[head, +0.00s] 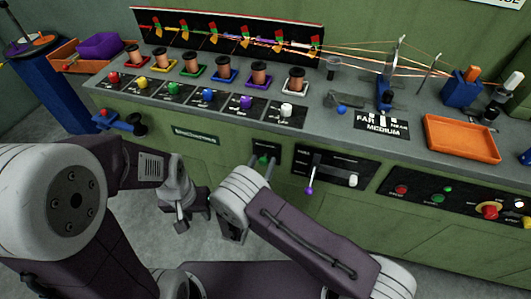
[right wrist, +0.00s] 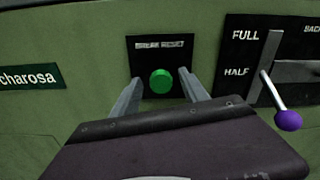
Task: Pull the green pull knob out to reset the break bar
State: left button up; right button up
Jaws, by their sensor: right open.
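The green pull knob (right wrist: 161,81) sits on a black plate labelled "BREAK RESET" (right wrist: 159,44) on the green front panel. In the head view the green knob (head: 263,159) is small and partly hidden by my right gripper. My right gripper (right wrist: 160,76) is open, with one finger on each side of the knob and visible gaps to it. In the head view my right gripper (head: 262,163) reaches toward the panel. My left gripper (head: 190,217) hangs in front of the panel, away from the knob; its jaws are too unclear to read.
Right of the knob is a lever with a purple ball (right wrist: 288,120), close to my right finger's side. A "charosa" label plate (right wrist: 28,77) is at left. Above, the bench holds several copper spools (head: 227,68) and an orange tray (head: 460,138). Grey floor is open below.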

jog(key=shift+w+d+r, duration=0.1)
jog(key=shift+w+d, duration=0.1)
jog(key=shift+w, duration=0.15)
grip_shut()
dwell(1.2)
